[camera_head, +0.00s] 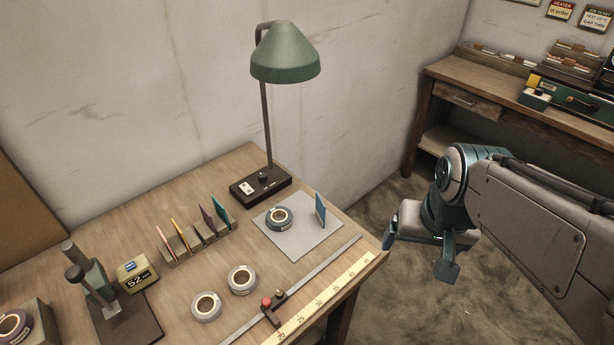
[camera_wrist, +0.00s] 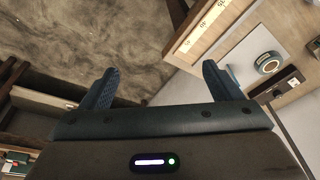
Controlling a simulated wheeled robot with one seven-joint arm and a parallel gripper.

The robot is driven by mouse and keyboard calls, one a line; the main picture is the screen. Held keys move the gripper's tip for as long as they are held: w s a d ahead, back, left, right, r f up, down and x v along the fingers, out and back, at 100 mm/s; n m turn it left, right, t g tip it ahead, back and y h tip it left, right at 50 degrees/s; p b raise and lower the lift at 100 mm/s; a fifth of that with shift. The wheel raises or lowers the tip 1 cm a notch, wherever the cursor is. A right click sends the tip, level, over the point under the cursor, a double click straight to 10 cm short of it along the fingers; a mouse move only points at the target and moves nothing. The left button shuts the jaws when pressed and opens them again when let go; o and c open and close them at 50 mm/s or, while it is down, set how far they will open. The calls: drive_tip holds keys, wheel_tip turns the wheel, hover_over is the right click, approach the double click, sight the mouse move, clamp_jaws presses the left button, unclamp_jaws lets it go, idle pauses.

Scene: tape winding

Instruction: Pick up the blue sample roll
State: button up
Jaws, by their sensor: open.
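A dark blue-green roll (camera_head: 280,217) with a pale core lies flat on a grey mat (camera_head: 297,243) near the table's back right. It is the bluest roll in sight, and it also shows at the right of the wrist view (camera_wrist: 268,63). A small blue card (camera_head: 320,211) stands upright to its right on the mat. My gripper (camera_head: 418,256) is open and empty, beyond the table's right edge and over the floor. Its two dark blue fingers also show spread apart in the wrist view (camera_wrist: 160,80).
Two grey rolls (camera_head: 225,293) lie at the table's front. A green lamp (camera_head: 285,62) stands behind the mat. A card rack (camera_head: 199,243), a small display (camera_head: 137,273) and a press stand (camera_head: 98,285) are left. A ruler (camera_head: 322,307) lines the right edge. A side bench stands behind.

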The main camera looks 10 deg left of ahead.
drive_tip(key=w+a+f+m+g+b, duration=0.1)
drive_tip(key=w+a+f+m+g, duration=0.15)
drive_tip(key=w+a, duration=0.9)
drive_tip(key=m+b, duration=0.1)
drive_tip(key=m, duration=0.3)
approach(280, 212)
drive_tip(key=s+f, duration=0.1)
drive_tip(key=shift+n, duration=0.25)
drive_tip(key=f, duration=0.7)
drive_tip(key=shift+s+d+f, duration=0.1)
drive_tip(key=shift+s+f, duration=0.1)
drive_tip(key=c, duration=1.2)
drive_tip(key=shift+o, duration=0.2)
